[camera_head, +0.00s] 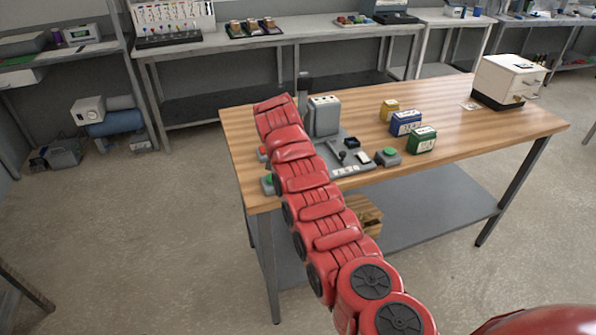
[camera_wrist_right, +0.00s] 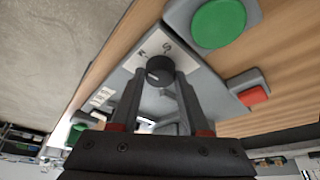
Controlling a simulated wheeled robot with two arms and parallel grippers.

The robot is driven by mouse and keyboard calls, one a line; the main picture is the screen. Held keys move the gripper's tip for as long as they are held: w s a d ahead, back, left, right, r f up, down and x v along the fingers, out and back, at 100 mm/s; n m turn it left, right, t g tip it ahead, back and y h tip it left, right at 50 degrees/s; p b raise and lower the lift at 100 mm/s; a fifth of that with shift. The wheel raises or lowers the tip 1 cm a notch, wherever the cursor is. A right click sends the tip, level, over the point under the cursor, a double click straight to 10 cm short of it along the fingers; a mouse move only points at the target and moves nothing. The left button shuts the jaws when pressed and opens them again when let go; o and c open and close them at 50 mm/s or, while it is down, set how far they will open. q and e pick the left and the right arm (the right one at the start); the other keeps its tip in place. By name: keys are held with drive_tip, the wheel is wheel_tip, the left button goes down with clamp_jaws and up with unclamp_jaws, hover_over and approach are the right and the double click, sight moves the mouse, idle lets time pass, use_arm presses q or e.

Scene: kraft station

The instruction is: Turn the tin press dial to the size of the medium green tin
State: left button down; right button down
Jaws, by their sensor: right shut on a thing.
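The black round dial (camera_wrist_right: 159,70) sits on a grey plate with a light label (camera_wrist_right: 154,46). The label shows an S and another letter that I cannot read surely. A light mark shows on the dial's face; its setting is unclear. My right gripper (camera_wrist_right: 158,78) is shut on the dial, one finger on each side. In the head view my right arm hides the dial and gripper. The grey tin press (camera_head: 323,116) stands behind the arm. The green tin (camera_head: 423,140) stands upright on the wooden table, right of the press. My left gripper is not in view.
Blue (camera_head: 405,123) and yellow (camera_head: 390,111) tins stand behind the green one. A green button (camera_head: 389,153) sits right of the press base. A red button (camera_wrist_right: 254,95) is near the dial plate. A white drawer box (camera_head: 508,80) stands at the table's far right.

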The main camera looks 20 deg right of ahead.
idle(0.3)
drive_tip(key=shift+c, duration=1.9)
unclamp_jaws()
drive_tip(key=shift+r, duration=0.1)
drive_tip(key=b+v, duration=0.2)
drive_tip(key=v, duration=1.5)
drive_tip(key=shift+b, duration=0.4)
drive_tip(key=shift+a, duration=0.15)
